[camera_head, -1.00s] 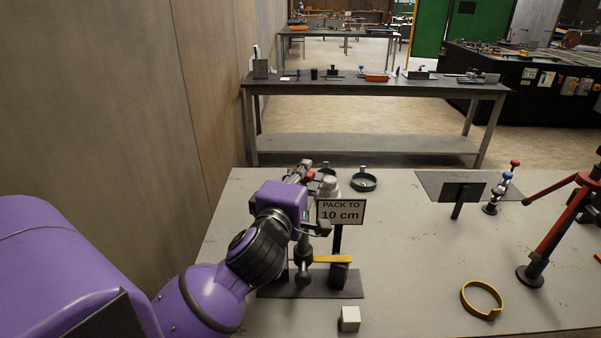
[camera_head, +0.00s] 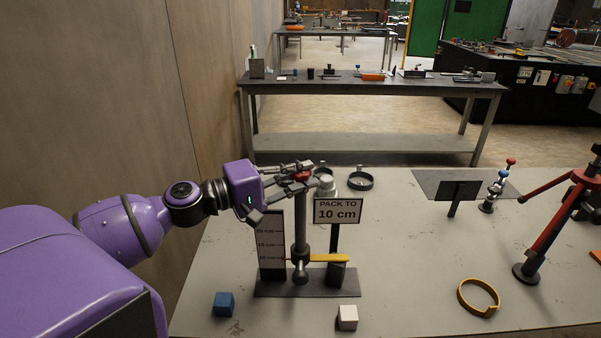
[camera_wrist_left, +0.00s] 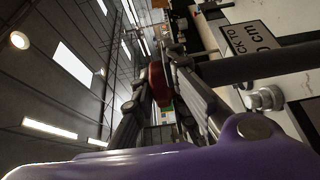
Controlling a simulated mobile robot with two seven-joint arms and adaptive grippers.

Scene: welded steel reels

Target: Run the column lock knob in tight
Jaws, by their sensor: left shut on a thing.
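The column (camera_head: 300,225) stands upright on a dark base plate (camera_head: 305,290), with a red knob (camera_head: 303,176) at its top. My left gripper (camera_head: 300,176) comes in from the left and is shut on the red knob, its fingers hiding part of it. In the left wrist view the red knob (camera_wrist_left: 157,83) shows between the fingers. A scale plate (camera_head: 271,250) stands left of the column. A yellow bar (camera_head: 328,258) reaches right from the column, level with the scale's lowest mark. A sign reading "PACK TO 10 cm" (camera_head: 338,211) stands just right of the column.
A blue cube (camera_head: 223,304) and a white cube (camera_head: 347,318) lie in front of the base. A yellow ring (camera_head: 478,298) and a red-and-black stand (camera_head: 545,240) are at the right. Dark rings (camera_head: 360,181) lie behind. A wall (camera_head: 130,100) runs along the left.

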